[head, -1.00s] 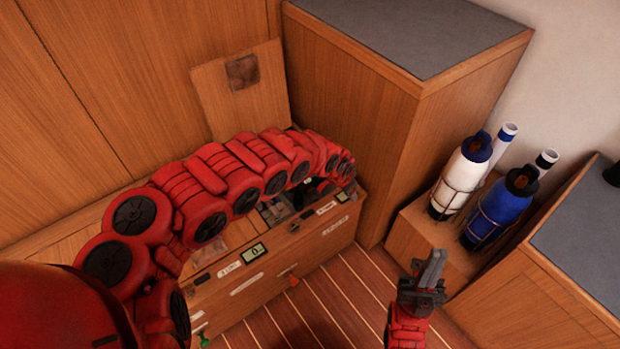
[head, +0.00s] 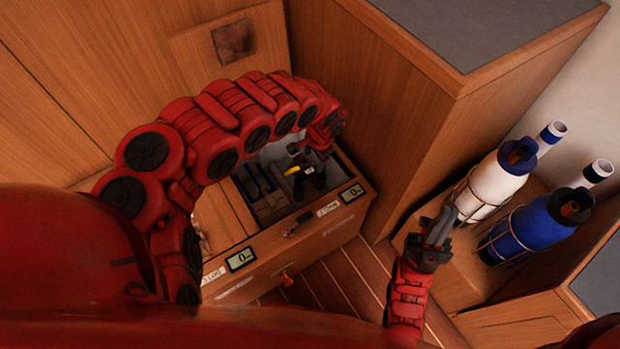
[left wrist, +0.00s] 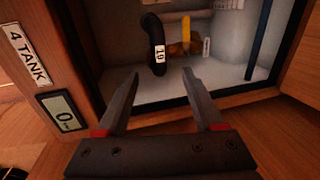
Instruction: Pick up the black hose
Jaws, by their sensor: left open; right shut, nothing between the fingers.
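A black curved piece (left wrist: 152,40), which looks like the black hose, carries a white tag reading 19. It stands in a pale compartment in the left wrist view, just beyond my left gripper's fingertips. My left gripper (left wrist: 160,74) is open, with nothing between its fingers. In the head view, my left arm arches over the wooden locker and its dark gripper (head: 308,178) points down at the open compartment; there I cannot clearly tell hose from gripper. My right gripper (head: 434,240) is shut and empty, apart from the locker, in front of the bottles.
A yellow piece (left wrist: 186,34) and a dark rod (left wrist: 255,42) are in the compartment. The locker's front has labels and a display (head: 352,192). A tall cabinet (head: 390,110) stands close right. White (head: 490,185) and blue (head: 525,230) bottles stand further right.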

